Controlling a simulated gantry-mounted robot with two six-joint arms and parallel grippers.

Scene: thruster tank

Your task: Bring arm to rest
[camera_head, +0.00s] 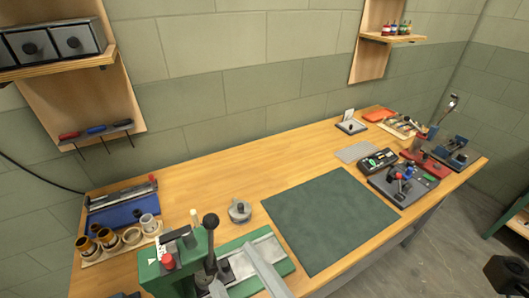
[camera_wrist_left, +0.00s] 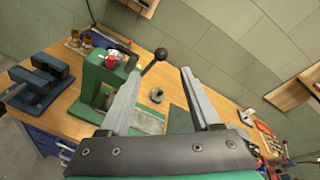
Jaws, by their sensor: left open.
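My left gripper (camera_head: 233,265) shows at the bottom of the head view, its two grey fingers spread apart with nothing between them. In the left wrist view the same gripper (camera_wrist_left: 162,72) is open and empty, its fingers pointing toward the bench. It is in front of the green press (camera_head: 175,262), whose black ball-knobbed lever (camera_head: 210,222) stands up close by. I cannot tell whether a finger touches the press. The press also shows left of the fingers in the wrist view (camera_wrist_left: 95,82). My right gripper is not in view.
The wooden bench (camera_head: 190,195) holds a dark green mat (camera_head: 330,215), a small round grey part (camera_head: 240,210), a rack of cups (camera_head: 120,240) and a blue tray (camera_head: 115,215). Tools crowd the right end. The mat is clear. Wall shelves (camera_head: 60,70) hang at the upper left.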

